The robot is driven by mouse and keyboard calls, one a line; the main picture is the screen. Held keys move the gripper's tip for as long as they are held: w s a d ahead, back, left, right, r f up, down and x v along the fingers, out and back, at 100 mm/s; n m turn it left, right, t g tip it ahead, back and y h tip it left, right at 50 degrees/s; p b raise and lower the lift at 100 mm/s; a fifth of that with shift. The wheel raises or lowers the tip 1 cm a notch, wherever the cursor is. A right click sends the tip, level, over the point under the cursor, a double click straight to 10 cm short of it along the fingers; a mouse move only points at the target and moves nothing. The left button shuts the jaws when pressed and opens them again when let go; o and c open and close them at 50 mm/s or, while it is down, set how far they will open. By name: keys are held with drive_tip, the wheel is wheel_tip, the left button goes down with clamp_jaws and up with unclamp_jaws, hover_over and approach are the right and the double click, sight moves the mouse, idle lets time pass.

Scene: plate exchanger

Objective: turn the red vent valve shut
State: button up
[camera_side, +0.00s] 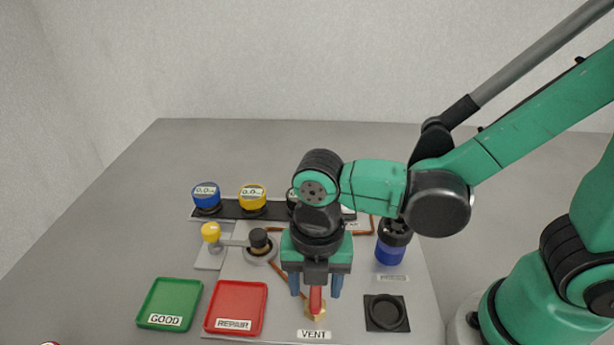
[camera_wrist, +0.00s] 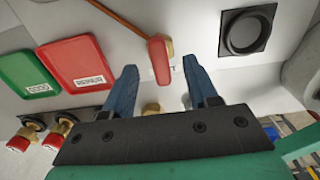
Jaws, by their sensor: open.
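The red vent valve handle (camera_side: 316,299) stands on a brass body (camera_side: 316,311) just behind the VENT label (camera_side: 314,335). In the wrist view the red handle (camera_wrist: 158,60) shows between and slightly beyond my fingertips, with a copper pipe running to it. My gripper (camera_side: 315,288) points down over the valve, with one blue finger on each side of the handle. In the wrist view my gripper (camera_wrist: 160,68) is open, with a visible gap between each finger and the handle. I cannot tell the exact height of the fingertips against the handle.
A green GOOD tray (camera_side: 170,302) and a red REPAIR tray (camera_side: 236,306) lie left of the valve. A black square socket (camera_side: 387,312) lies to its right, with a blue-and-black cylinder (camera_side: 390,246) behind. Blue (camera_side: 206,194) and yellow (camera_side: 252,196) gauges stand at the back.

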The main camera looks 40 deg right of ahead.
drive_tip(key=shift+f, duration=0.6)
clamp_jaws()
